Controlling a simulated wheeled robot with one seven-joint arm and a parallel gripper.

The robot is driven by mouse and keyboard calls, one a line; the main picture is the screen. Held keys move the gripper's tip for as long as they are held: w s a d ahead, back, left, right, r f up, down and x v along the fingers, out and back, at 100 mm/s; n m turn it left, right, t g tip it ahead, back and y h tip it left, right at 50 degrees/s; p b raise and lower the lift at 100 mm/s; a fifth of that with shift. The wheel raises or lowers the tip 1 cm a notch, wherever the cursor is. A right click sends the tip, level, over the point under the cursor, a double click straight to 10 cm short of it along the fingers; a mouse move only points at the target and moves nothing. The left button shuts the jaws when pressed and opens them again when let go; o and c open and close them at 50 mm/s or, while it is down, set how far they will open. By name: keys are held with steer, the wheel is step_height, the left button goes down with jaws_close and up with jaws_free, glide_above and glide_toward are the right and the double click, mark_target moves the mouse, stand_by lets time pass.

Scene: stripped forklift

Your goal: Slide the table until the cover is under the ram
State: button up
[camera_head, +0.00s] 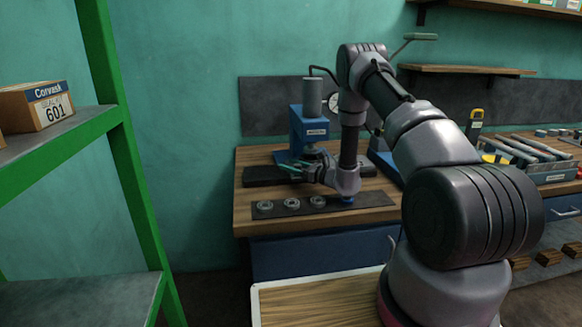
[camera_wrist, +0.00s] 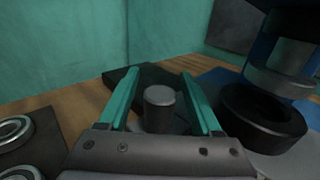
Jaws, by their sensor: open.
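My gripper (camera_head: 297,167) is low over the workbench, in front of the blue press (camera_head: 309,132). In the wrist view its teal fingers (camera_wrist: 163,100) are open, one on each side of a short grey knob (camera_wrist: 160,112). I see no clear contact with the knob. The knob appears to stand on the sliding table, mostly hidden by my gripper. The black, ring-shaped cover (camera_wrist: 263,122) sits to the right of my fingers on a grey surface. The metal ram (camera_wrist: 283,72) hangs just above and beyond it; I cannot tell whether they line up.
A dark mat (camera_head: 330,204) at the bench front holds several metal rings (camera_head: 291,203) and a blue piece (camera_head: 347,199). A dark slab (camera_head: 262,176) extends left of the press. A green shelf (camera_head: 70,135) stands at left; tools (camera_head: 530,150) lie at right.

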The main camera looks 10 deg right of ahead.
jaws_close()
stand_by(1.4)
